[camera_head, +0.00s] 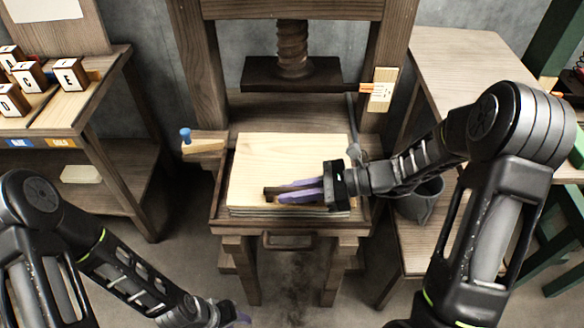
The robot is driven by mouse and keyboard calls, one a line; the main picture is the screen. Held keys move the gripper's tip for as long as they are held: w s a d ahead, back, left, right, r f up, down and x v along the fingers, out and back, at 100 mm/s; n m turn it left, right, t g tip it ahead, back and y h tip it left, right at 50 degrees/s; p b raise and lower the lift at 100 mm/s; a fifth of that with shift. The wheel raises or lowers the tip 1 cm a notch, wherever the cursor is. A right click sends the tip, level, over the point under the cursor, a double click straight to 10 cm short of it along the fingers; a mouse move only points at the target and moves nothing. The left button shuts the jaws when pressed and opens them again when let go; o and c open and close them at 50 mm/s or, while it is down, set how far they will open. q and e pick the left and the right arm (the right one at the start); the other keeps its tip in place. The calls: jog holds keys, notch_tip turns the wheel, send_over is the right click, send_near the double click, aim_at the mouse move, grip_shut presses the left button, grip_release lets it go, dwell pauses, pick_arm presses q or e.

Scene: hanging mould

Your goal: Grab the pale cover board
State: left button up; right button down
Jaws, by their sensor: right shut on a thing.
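The pale cover board (290,155) lies flat on a stack on the bed of the wooden press. My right gripper (290,191) reaches over it from the right, its purple fingers pointing left. It is shut on the board, at a dark bar that sits on its top and shows past the fingertips. The board's front right part is partly hidden by the gripper. My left gripper (236,320) is low at the bottom edge, away from the board and mostly cut off, so its opening cannot be seen.
The press screw and its dark plate (292,74) hang behind and above the board. A bench with lettered blocks (70,74) stands at left. A grey bucket (417,203) sits at right, under my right arm.

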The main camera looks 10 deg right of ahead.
jog(key=shift+r, duration=0.15)
dwell(0.7)
notch_tip(320, 180, up, 18)
jog(key=p, duration=0.2)
jog(key=shift+f, duration=0.2)
dwell(0.6)
